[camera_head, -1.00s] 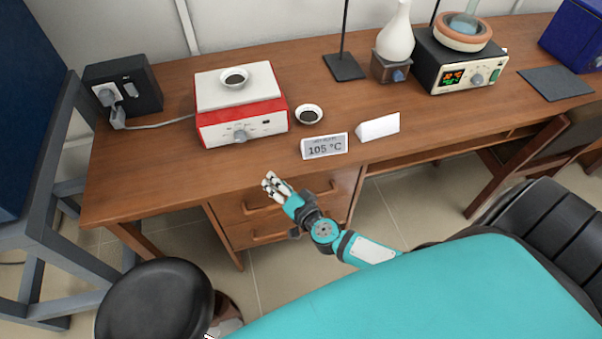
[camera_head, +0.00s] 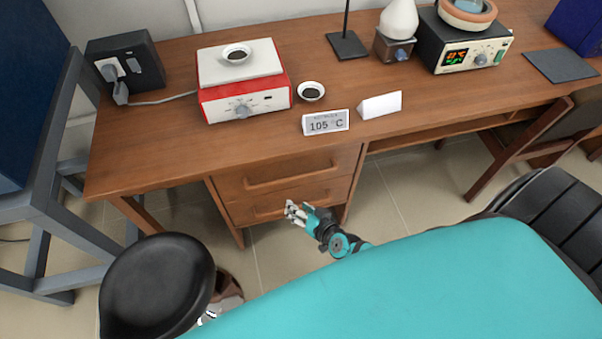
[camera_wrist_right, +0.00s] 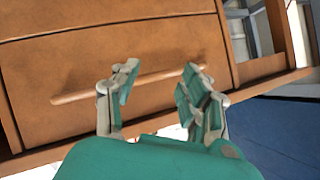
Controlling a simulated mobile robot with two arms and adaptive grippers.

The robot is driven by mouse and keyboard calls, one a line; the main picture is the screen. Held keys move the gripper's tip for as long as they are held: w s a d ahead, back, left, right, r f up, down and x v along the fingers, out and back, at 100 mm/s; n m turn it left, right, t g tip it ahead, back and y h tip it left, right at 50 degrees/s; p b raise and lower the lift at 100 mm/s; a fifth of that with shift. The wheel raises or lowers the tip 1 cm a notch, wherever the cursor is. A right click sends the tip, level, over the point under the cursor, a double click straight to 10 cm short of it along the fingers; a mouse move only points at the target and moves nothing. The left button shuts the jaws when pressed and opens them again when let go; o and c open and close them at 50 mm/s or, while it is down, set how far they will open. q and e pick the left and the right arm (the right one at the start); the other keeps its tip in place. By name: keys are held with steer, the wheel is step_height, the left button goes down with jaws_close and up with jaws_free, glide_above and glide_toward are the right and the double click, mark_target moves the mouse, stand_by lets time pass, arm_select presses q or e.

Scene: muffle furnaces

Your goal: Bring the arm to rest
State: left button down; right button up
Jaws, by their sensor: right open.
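My right gripper (camera_head: 297,213) is in front of the desk's drawers in the head view, below the level of the desk top. Its teal and white fingers are spread and hold nothing. In the right wrist view the two fingers (camera_wrist_right: 158,85) stand apart, with a wooden drawer front and its bar handle (camera_wrist_right: 150,83) behind them. I cannot tell whether the fingers touch the handle. My left gripper does not show clearly in any view.
The wooden desk (camera_head: 150,150) carries a red and white hot plate (camera_head: 245,105) with a dish, another small dish (camera_head: 311,91), a 105 °C display (camera_head: 326,122) and a black heater unit (camera_head: 455,45). A black stool (camera_head: 158,285) stands at lower left.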

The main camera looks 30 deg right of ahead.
steer(key=shift+s+f, duration=0.1)
steer(key=shift+f, duration=0.05)
stand_by(0.4)
steer(key=s+f+n+g, duration=0.3)
steer(key=s+f+g, duration=0.2)
steer(key=s+f, duration=0.8)
steer(key=s+f+n+g+h, duration=0.1)
steer(key=s+f+n+g, duration=0.1)
steer(key=s, duration=0.9)
steer(key=s+d+f+n+g, duration=0.1)
steer(key=s+f+n+g, duration=0.1)
steer(key=s+f+g, duration=0.2)
steer(key=s+f, duration=0.3)
steer(key=s, duration=0.5)
steer(key=shift+d+f+h, duration=0.25)
steer(key=shift+d+h, duration=0.05)
steer(key=shift+h, duration=0.1)
